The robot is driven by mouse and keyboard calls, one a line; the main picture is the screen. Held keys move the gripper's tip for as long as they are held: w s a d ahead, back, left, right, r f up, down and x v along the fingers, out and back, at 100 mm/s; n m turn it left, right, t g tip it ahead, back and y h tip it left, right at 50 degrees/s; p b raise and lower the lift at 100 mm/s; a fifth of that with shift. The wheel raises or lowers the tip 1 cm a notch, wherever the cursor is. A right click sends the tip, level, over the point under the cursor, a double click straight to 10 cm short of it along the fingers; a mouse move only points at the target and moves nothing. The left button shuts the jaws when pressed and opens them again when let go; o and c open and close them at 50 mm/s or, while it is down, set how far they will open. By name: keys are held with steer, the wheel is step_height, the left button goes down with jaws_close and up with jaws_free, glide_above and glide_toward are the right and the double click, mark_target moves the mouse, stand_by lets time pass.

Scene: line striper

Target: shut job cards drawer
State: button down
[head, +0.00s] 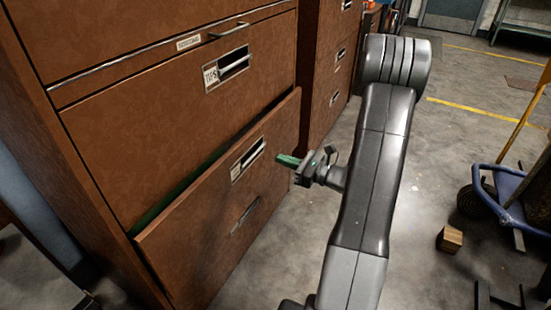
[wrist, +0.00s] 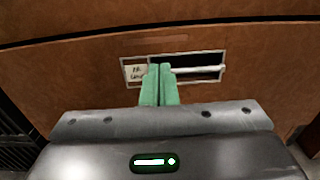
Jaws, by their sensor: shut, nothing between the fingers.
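The lower drawer (head: 190,235) of the brown cabinet stands partly open in the head view. Its front sits out from the cabinet, with a green strip showing in the gap behind its top edge. The drawer front fills the wrist view (wrist: 60,75). It has a recessed pull (wrist: 205,68) with a pale bar and a small label (wrist: 135,73), too blurred to read surely. My gripper (head: 280,158) is shut and empty, its green fingertips pointing at the drawer front just right of the pull. In the wrist view the fingertips (wrist: 159,70) overlap the pull's frame; contact cannot be told.
A closed upper drawer (head: 170,130) with a "TIPS" label is above. Another brown cabinet (head: 325,70) stands behind. A blue-framed cart (head: 495,195) and a small wooden block (head: 450,239) are on the right. Grey floor lies open between cabinet and cart.

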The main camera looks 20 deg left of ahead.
steer(key=b, duration=0.2)
glide_toward(243, 145)
steer(key=a, duration=0.5)
steer(key=shift+w+a+f, duration=0.2)
steer(key=shift+w+f, duration=0.05)
steer(key=shift+f, duration=0.05)
steer(key=shift+w+a+r, duration=0.1)
steer(key=shift+a, duration=0.6)
steer(key=a, duration=0.4)
steer(key=shift+w+a, duration=0.15)
steer(key=shift+a, duration=0.15)
steer(key=shift+w+a+r, duration=0.1)
steer(key=s+d+p, duration=0.1)
steer(key=d+p, duration=0.1)
steer(key=d, duration=1.2)
steer(key=shift+s+d, duration=0.15)
steer(key=shift+d, duration=0.05)
